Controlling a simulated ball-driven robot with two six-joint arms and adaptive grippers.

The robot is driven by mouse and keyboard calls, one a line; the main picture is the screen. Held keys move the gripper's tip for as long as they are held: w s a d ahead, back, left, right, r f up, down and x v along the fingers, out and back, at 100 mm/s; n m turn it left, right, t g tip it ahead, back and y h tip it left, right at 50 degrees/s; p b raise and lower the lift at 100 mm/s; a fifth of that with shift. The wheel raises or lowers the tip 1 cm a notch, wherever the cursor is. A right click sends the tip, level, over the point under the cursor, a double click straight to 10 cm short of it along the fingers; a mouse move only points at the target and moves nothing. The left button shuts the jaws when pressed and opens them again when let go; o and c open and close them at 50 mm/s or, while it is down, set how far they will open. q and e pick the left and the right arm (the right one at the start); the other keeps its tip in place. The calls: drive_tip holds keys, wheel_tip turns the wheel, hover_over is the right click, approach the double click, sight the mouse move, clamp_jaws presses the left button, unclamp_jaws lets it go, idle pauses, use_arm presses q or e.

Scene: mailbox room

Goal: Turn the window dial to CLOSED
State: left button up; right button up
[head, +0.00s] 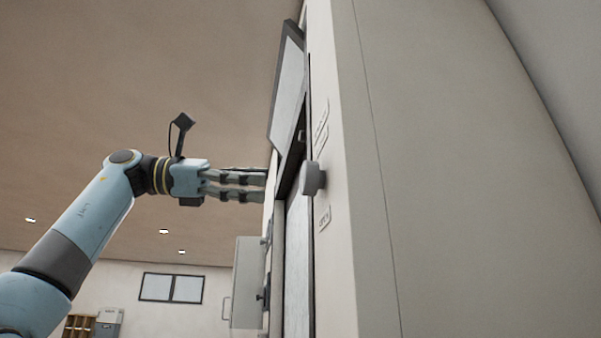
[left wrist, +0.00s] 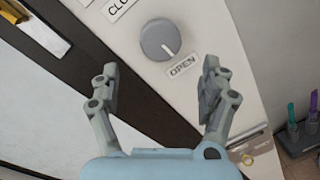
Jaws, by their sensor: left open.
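The window dial (head: 313,179) is a round grey knob on the pale wall panel, seen from the side in the head view. In the left wrist view the dial (left wrist: 161,40) has a white pointer line aimed toward the OPEN label (left wrist: 182,65). A partly cut-off label starting "CLO" (left wrist: 118,8) is on the dial's other side. My left gripper (head: 262,186) points at the panel, to the left of the dial in the head view. In the left wrist view my left gripper (left wrist: 160,88) is open and empty, with the dial beyond its fingertips, apart from them. My right gripper is not in view.
A tilted window sash (head: 287,85) stands out from the wall above my left gripper. A grey cabinet door (head: 247,283) sticks out below it.

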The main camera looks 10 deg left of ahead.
sight(302, 181)
use_arm(q)
drive_tip(key=p+x, duration=0.2)
drive_tip(key=x, duration=0.5)
drive_tip(key=shift+s+r+p, duration=0.2)
drive_tip(key=shift+p, duration=0.15)
drive_tip(key=shift+w+d+f, duration=0.1)
drive_tip(key=shift+w+d, duration=0.1)
drive_tip(key=shift+d, duration=0.3)
drive_tip(key=c, duration=1.2)
drive_tip(key=shift+o, duration=0.2)
